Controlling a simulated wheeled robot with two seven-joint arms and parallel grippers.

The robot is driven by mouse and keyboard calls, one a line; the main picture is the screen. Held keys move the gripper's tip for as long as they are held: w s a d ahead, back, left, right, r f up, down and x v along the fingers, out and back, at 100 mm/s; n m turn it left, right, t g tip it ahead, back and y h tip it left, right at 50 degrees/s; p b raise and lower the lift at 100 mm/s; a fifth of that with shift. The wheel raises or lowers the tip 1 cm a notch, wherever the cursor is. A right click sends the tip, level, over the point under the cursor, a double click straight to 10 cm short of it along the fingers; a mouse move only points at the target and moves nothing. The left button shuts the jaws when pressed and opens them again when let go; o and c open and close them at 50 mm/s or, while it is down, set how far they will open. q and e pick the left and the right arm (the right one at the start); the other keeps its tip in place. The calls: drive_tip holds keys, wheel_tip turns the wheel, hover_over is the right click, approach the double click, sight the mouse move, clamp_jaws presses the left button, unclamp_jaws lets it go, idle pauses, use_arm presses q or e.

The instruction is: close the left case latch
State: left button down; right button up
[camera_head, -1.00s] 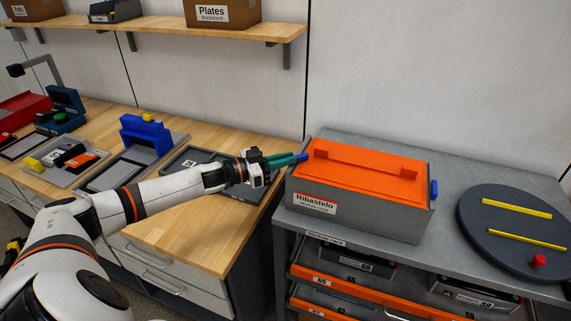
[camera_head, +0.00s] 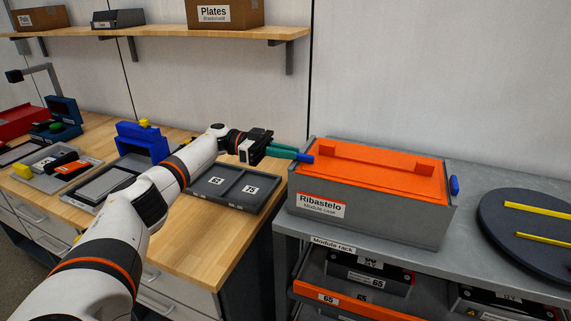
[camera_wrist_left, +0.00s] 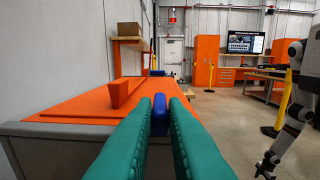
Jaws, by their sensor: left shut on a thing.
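The grey module case with an orange lid (camera_head: 385,170) stands on the grey bench. Its left latch (camera_head: 306,158) is a small blue piece at the left end, near the lid's height. My left gripper (camera_head: 299,155) has green fingers and is shut on that latch from the left. In the left wrist view the blue latch (camera_wrist_left: 160,114) sits between both green fingers (camera_wrist_left: 159,128), in front of the orange lid's edge. The fingers hide part of the latch. A blue right latch (camera_head: 454,185) is on the case's opposite end. At the left wrist view's right edge, my right gripper (camera_wrist_left: 267,165) hangs low, small and dark.
A dark round turntable (camera_head: 530,222) with yellow strips lies right of the case. A wooden bench with a grey two-part tray (camera_head: 232,188) and a blue fixture (camera_head: 143,143) is at the left. A rack with modules (camera_head: 365,278) is below the case.

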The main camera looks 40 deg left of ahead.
use_arm(q)
drive_tip(key=shift+w+g, duration=0.1)
drive_tip(key=shift+g, duration=0.2)
drive_tip(key=c, duration=1.5)
unclamp_jaws()
drive_tip(key=shift+d, duration=0.1)
drive_tip(key=shift+o, duration=0.2)
